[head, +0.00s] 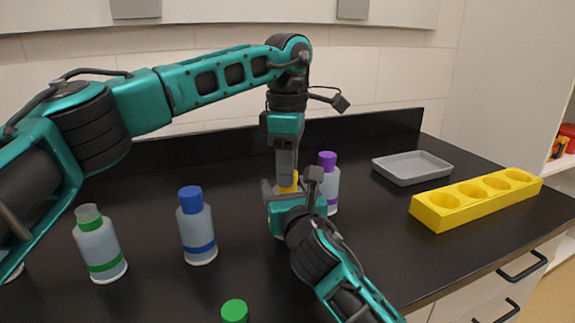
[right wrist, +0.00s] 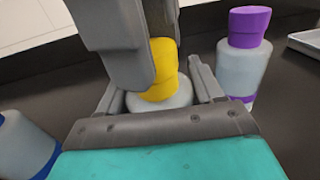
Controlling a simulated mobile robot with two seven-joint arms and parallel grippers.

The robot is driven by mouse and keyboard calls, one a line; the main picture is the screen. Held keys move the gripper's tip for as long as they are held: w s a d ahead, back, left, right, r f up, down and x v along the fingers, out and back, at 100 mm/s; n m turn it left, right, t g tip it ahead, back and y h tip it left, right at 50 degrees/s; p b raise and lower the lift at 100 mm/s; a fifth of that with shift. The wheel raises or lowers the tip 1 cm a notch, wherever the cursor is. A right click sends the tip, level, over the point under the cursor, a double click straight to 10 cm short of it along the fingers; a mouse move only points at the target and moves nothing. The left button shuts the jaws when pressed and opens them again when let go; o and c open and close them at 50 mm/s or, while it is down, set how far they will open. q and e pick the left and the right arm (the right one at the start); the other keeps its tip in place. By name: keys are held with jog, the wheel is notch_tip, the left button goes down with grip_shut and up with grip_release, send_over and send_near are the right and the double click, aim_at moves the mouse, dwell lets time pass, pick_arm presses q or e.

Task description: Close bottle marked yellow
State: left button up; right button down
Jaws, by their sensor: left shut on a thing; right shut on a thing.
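The bottle with the yellow cap stands upright on the black counter, mostly hidden by my grippers; its pale shoulder (right wrist: 160,97) shows in the right wrist view. The yellow cap (head: 288,184) sits at the bottle's top and also shows in the right wrist view (right wrist: 164,62). Whether it is fully seated I cannot tell. My left gripper (head: 287,168) points down from above and is shut on the yellow cap. My right gripper (right wrist: 158,88) comes from the front, with its fingers on either side of the bottle body, shut on it.
A purple-capped bottle (head: 328,180) stands close behind, to the right. A blue-capped bottle (head: 197,228) and an uncapped green-banded bottle (head: 99,246) stand left. A green cap (head: 235,311) is at the front edge. A grey tray (head: 411,168) and yellow rack (head: 478,200) are right.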

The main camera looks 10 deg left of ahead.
pick_arm(q)
jog(key=m, duration=0.6)
jog(key=o, duration=1.2)
jog(key=shift+o, duration=0.2)
notch_tip(320, 180, up, 12)
pick_arm(e)
jog(key=shift+c, duration=0.4)
grip_release()
jog(key=shift+s, duration=0.1)
